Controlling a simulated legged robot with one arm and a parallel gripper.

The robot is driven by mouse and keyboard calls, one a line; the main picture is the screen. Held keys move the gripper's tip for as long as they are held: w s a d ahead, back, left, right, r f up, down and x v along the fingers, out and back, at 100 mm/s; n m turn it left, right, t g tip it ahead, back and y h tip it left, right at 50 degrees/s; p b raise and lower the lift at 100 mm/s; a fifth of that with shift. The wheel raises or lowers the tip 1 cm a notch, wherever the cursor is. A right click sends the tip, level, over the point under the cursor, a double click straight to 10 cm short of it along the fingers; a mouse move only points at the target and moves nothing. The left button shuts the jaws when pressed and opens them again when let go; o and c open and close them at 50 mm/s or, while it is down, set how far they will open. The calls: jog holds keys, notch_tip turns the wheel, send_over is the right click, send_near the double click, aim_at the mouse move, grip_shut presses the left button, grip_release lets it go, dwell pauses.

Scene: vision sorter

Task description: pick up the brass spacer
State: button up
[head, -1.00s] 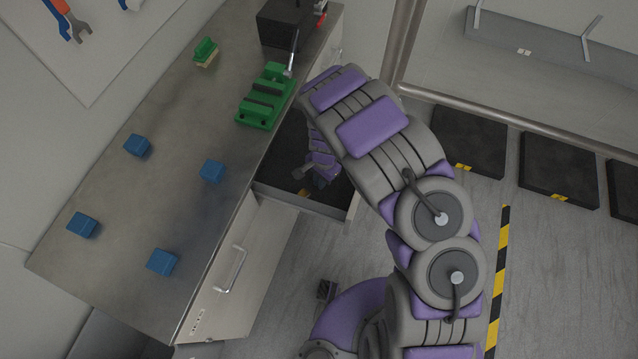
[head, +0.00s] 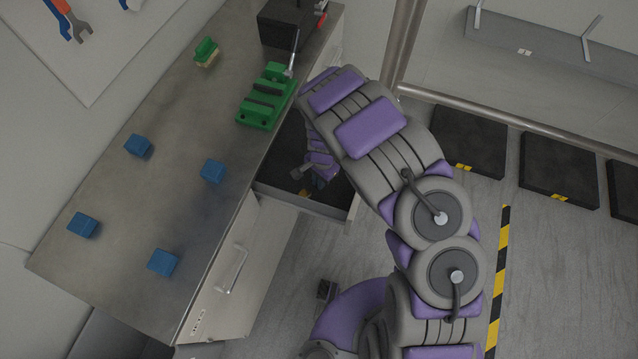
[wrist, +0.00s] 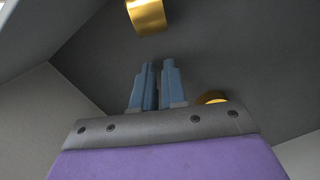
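Two brass-coloured pieces lie on the dark drawer floor in the wrist view. One piece (wrist: 147,17), with a curved lower edge, is cut by the top edge, beyond my fingertips. The other piece (wrist: 212,97) has a rounded top and is partly hidden behind my gripper body, to the right of the fingers. I cannot tell which is the brass spacer. My gripper (wrist: 158,66) has its blue-grey fingers close together, with only a thin dark gap and nothing seen between them. In the head view my gripper is down in the open drawer (head: 318,209), partly hidden by my arm.
Above the drawer, the metal worktop (head: 110,215) carries several blue blocks (head: 163,262), a green slotted block (head: 265,98), a green-topped brush-like item (head: 206,51) and a black box (head: 285,25). The drawer walls close in around my gripper.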

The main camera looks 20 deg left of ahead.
jog(key=o, duration=0.5)
jog(key=shift+a+f, duration=0.1)
jog(key=shift+a, duration=0.2)
jog(key=shift+c, duration=0.2)
jog(key=o, duration=0.6)
jog(key=shift+d, duration=0.3)
jog(key=shift+o, duration=0.9)
jog(key=shift+a, duration=0.15)
